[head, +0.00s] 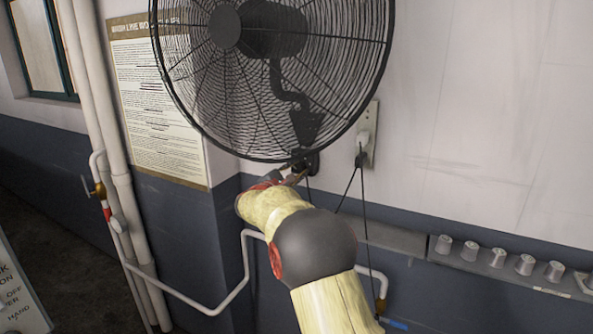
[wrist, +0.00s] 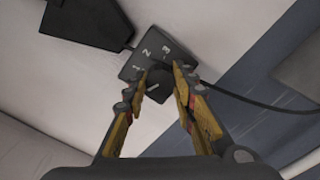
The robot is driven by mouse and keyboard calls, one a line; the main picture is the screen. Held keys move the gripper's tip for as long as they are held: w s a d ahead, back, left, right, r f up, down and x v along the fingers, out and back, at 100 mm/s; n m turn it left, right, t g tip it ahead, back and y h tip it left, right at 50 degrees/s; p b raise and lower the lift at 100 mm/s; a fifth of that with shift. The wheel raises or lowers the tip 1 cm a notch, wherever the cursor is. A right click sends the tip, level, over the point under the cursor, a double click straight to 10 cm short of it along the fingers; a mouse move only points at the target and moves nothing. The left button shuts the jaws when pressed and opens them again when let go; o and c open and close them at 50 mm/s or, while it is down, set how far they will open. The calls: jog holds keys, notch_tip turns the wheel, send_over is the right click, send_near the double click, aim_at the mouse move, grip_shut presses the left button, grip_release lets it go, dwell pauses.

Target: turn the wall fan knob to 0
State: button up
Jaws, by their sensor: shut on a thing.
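The wall fan (head: 275,75) hangs on the white wall, its round black cage filling the top middle of the head view. Its black control box (wrist: 137,66) shows in the wrist view with the marks 1, 2 and 3. The round dark knob (wrist: 160,84) sits on this box, between my fingers. My gripper (wrist: 164,76) is shut on the knob, with a yellow-padded finger on each side. In the head view my gripper (head: 292,174) reaches up under the fan cage and is partly hidden. The 0 mark and the knob's pointer cannot be made out.
Grey cups (head: 498,257) stand on a wall shelf at the right. Pipes (head: 118,165) and a framed notice (head: 160,105) are at the left. The wall at upper right is bare.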

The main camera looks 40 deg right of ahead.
jog(key=shift+f, duration=0.1)
jog(key=o, duration=1.2)
jog(key=shift+c, duration=0.2)
jog(key=shift+a, duration=0.1)
jog(key=v, duration=1.2)
